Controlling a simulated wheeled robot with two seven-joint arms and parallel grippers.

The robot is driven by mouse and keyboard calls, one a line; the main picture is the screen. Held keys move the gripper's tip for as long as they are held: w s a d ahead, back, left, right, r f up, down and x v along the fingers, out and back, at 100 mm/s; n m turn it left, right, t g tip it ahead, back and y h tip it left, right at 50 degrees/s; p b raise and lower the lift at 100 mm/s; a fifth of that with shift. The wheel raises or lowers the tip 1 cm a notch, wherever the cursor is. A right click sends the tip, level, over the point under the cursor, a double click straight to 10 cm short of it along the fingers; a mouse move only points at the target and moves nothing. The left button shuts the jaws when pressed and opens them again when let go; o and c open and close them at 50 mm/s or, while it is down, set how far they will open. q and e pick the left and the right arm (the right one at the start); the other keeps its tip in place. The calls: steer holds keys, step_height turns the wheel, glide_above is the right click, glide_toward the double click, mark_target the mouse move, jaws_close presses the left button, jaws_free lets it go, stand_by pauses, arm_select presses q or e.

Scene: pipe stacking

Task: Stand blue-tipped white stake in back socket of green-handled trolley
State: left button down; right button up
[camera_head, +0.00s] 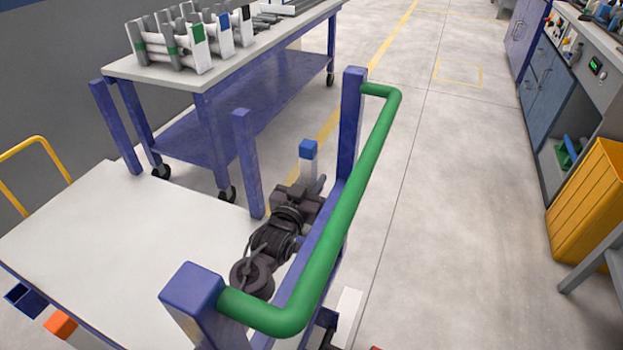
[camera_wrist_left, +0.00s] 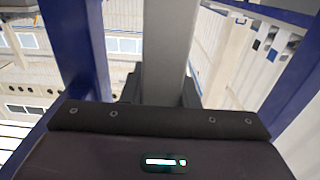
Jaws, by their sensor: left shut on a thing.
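The blue-tipped white stake (camera_head: 309,172) stands roughly upright in my left gripper (camera_head: 308,190), its blue tip up. My left gripper is shut on it beside the inner side of the green handle (camera_head: 345,215). In the left wrist view the stake (camera_wrist_left: 167,45) shows as a grey-white column rising from the gripper (camera_wrist_left: 160,92). The trolley (camera_head: 110,240) has a pale, bare deck and blue posts. The stake's lower end is hidden behind my gripper and arm. I cannot make out the back socket. My right gripper is not in view.
A blue-framed table (camera_head: 130,70) behind the trolley holds a rack of stakes with green, blue and black tips (camera_head: 198,45). A yellow bin (camera_head: 590,200) and workbench (camera_head: 560,85) stand at the right. The floor (camera_head: 450,200) between is clear.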

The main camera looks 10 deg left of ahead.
arm_select(q)
steer(key=shift+f, duration=0.15)
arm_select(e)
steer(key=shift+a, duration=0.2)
arm_select(q)
steer(key=c, duration=1)
jaws_free()
steer(key=shift+c, duration=0.2)
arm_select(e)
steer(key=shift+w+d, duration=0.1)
arm_select(q)
steer(key=shift+f, duration=0.1)
steer(key=s+a+p, duration=0.1)
steer(key=s, duration=0.6)
steer(key=shift+s+a, duration=0.25)
steer(key=shift+s, duration=0.1)
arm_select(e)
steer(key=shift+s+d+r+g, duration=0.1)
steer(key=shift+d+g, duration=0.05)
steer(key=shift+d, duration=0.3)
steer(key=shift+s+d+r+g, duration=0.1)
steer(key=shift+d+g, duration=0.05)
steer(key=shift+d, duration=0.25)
